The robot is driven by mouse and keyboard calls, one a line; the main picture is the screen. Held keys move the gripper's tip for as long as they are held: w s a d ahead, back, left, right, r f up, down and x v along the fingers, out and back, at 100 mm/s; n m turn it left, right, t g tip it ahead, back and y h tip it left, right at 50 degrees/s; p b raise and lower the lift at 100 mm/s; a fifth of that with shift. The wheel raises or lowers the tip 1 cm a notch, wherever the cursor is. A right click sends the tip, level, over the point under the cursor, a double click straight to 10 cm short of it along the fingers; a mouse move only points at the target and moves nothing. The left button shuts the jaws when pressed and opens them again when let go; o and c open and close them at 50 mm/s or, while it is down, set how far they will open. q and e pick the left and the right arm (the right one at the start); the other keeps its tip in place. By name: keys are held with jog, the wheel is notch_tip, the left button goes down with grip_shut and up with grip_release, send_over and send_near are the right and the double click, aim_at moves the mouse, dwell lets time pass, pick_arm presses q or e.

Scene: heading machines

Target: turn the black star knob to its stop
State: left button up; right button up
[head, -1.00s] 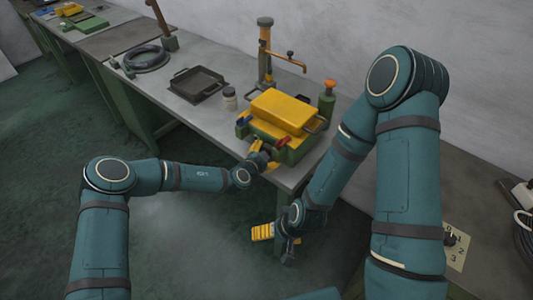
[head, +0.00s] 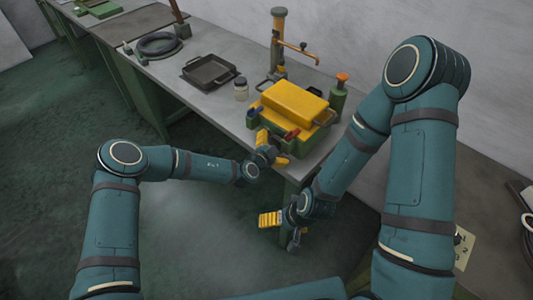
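No black star knob shows clearly. A small dark knob-like piece (head: 457,240) sits on a cream numbered plate (head: 464,252) at the right, partly behind my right arm; its shape is too small to tell. My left gripper (head: 274,149) is at the front left of a green machine with a yellow cover (head: 296,101). Its yellow fingers are spread. I cannot tell whether it touches the machine or what lies between the fingers. My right gripper (head: 282,231) hangs low before the bench's near end, its fingers apart and nothing visible between them.
The grey bench (head: 215,108) carries a black tray (head: 209,72), a jar (head: 241,88), a coiled hose (head: 159,45), an orange-topped green bottle (head: 339,94) and a post with a copper-coloured arm (head: 279,40). A red handle (head: 291,135) projects from the machine. The floor at left is clear.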

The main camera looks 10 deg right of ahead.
pick_arm(q)
jog(key=v, duration=1.1)
jog(key=shift+d, duration=0.1)
